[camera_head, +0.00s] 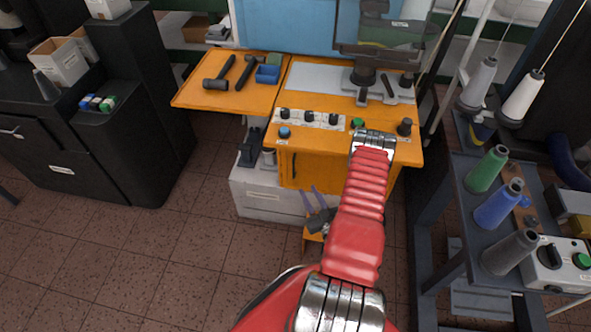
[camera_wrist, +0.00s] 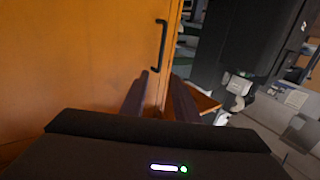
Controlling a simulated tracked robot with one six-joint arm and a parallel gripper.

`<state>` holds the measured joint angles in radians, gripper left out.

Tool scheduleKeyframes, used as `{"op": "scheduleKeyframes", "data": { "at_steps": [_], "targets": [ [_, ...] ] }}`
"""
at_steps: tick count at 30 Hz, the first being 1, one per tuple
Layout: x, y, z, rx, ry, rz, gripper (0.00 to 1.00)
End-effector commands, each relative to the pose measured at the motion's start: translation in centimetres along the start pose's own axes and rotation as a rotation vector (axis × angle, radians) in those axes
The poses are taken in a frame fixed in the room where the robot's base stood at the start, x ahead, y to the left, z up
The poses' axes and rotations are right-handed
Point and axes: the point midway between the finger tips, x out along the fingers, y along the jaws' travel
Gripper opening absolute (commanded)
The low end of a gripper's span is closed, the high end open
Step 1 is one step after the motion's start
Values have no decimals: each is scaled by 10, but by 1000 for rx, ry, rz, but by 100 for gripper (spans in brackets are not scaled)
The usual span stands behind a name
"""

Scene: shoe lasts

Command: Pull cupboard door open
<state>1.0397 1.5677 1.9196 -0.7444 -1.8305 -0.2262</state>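The orange cupboard door (camera_wrist: 90,60) fills the left of the wrist view and looks shut. Its black bar handle (camera_wrist: 161,45) stands upright near the door's right edge. My gripper (camera_wrist: 160,76) is open, with its two dark fingers apart and nothing between them. The handle appears just beyond the fingertips, roughly in line with the gap, and no contact shows. In the head view, my gripper (camera_head: 314,194) is low in front of the orange cupboard (camera_head: 310,168), partly beside my red arm. My arm covers the cupboard's right part there.
The orange worktop (camera_head: 225,97) holds hammers and a blue box. A control panel with knobs (camera_head: 308,117) lies above the cupboard. A grey shelf with thread cones (camera_head: 490,168) stands at right, and a black cabinet (camera_head: 110,150) at left. The tiled floor (camera_head: 150,250) at left is free.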

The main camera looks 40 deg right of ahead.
Motion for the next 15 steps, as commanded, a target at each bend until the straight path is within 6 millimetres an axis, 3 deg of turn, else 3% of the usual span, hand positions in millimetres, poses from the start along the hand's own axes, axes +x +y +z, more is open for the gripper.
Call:
{"op": "scheduleKeyframes", "data": {
  "at_steps": [15],
  "targets": [
    [71, -1, 0, -1, 1, -4, 28]
  ]
}}
